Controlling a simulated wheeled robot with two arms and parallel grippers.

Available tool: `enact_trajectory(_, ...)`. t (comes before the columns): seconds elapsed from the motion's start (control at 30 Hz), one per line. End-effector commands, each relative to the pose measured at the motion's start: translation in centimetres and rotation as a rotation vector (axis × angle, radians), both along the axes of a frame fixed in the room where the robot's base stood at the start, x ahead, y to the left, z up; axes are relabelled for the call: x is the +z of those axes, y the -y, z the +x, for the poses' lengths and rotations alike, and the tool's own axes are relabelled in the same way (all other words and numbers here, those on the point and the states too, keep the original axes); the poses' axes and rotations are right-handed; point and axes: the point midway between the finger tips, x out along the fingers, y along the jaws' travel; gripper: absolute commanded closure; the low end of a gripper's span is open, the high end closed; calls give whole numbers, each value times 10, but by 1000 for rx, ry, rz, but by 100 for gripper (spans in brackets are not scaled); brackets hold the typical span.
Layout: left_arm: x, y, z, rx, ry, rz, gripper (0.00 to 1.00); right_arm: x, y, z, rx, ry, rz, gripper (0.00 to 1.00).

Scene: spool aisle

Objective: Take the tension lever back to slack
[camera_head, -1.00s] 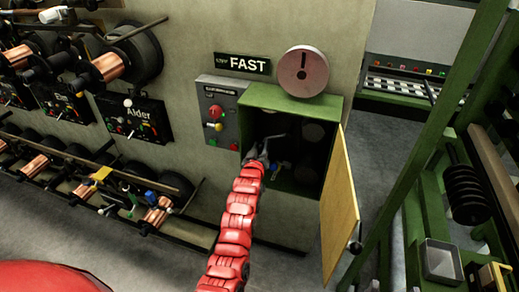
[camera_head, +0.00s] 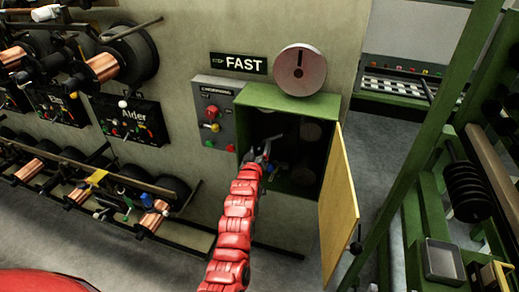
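I cannot pick out a tension lever with certainty. A green cabinet (camera_head: 285,98) on the wall stands open, and its inside is dark. My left gripper (camera_head: 266,148) is at the cabinet's opening, toward its left side, on the end of my red arm. Its fingers are small and dark against the interior, so I cannot tell whether they are open or hold anything. Small dim parts, one bluish, show inside just behind the gripper. A black panel marked Alder (camera_head: 131,121) at the left carries a white-knobbed stick and small knobs. My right gripper is not in view.
The yellow cabinet door (camera_head: 339,210) swings out at the right. A grey control box (camera_head: 214,112) with red, yellow and green buttons adjoins the cabinet. A FAST sign (camera_head: 239,63) and round disc (camera_head: 300,71) are above. Green framing (camera_head: 432,145) stands right; spool racks stand left.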

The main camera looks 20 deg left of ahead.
Motion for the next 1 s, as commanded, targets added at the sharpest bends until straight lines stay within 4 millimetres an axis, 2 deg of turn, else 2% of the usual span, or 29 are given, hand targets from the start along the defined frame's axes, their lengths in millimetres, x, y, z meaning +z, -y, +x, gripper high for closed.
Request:
enact_trajectory(0.27, 0, 0, -2, 1, 1, -1, 29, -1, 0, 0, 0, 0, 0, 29)
enact_trajectory(0.43, 2, 1, -15, 2, 6, 0, 29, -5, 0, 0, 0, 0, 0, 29)
enact_trajectory(0.67, 4, 5, -50, 2, 5, 1, 29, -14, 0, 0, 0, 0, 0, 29)
enact_trajectory(1.0, 9, 11, -110, 0, 4, -2, 29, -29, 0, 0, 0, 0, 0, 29)
